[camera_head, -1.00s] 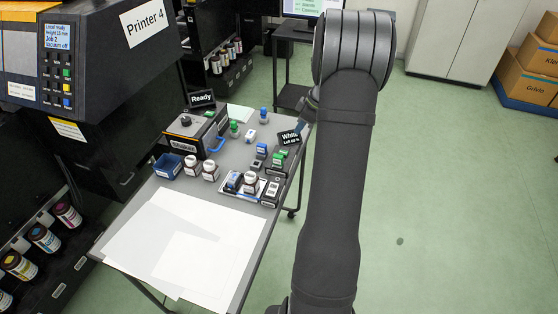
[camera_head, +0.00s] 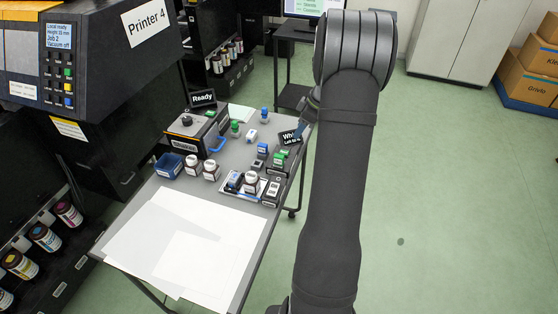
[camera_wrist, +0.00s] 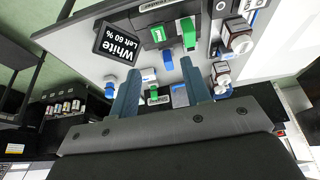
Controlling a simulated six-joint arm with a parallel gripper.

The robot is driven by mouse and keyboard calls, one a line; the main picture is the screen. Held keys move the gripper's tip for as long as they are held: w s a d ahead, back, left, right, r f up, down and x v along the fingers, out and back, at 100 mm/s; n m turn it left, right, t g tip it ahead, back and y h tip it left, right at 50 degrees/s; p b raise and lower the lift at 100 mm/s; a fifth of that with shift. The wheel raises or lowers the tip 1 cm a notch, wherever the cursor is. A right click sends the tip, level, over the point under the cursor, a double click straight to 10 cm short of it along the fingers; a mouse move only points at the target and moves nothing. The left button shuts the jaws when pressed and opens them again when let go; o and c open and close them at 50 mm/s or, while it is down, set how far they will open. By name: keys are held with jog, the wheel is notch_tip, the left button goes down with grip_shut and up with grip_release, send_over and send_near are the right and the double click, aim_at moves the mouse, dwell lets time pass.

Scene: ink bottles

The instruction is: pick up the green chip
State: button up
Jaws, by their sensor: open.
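My gripper (camera_wrist: 160,65) is open and empty in the wrist view, its two blue-grey fingers spread over the table's items. A small blue piece (camera_wrist: 168,60) shows in the gap between the fingertips. Green pieces (camera_wrist: 158,34) and (camera_wrist: 188,33) lie beyond the fingertips, and a smaller green item (camera_wrist: 153,95) shows between the fingers. I cannot tell which is the green chip. In the head view, green pieces (camera_head: 279,160) sit near the table's right edge, and a green-topped item (camera_head: 235,128) stands farther back. My arm hides most of the gripper there.
A black "White" sign (camera_head: 290,137) stands at the right edge, close to my gripper; it also shows in the wrist view (camera_wrist: 118,44). White sheets (camera_head: 180,240) cover the table's front.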

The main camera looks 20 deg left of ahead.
aim_at(279, 156)
jog(key=s+a+r+h, duration=0.5)
jog(key=a+r, duration=0.1)
notch_tip(279, 156, down, 17)
jog(key=shift+f, duration=0.15)
dwell(0.4)
jog(key=shift+c, duration=0.4)
grip_shut()
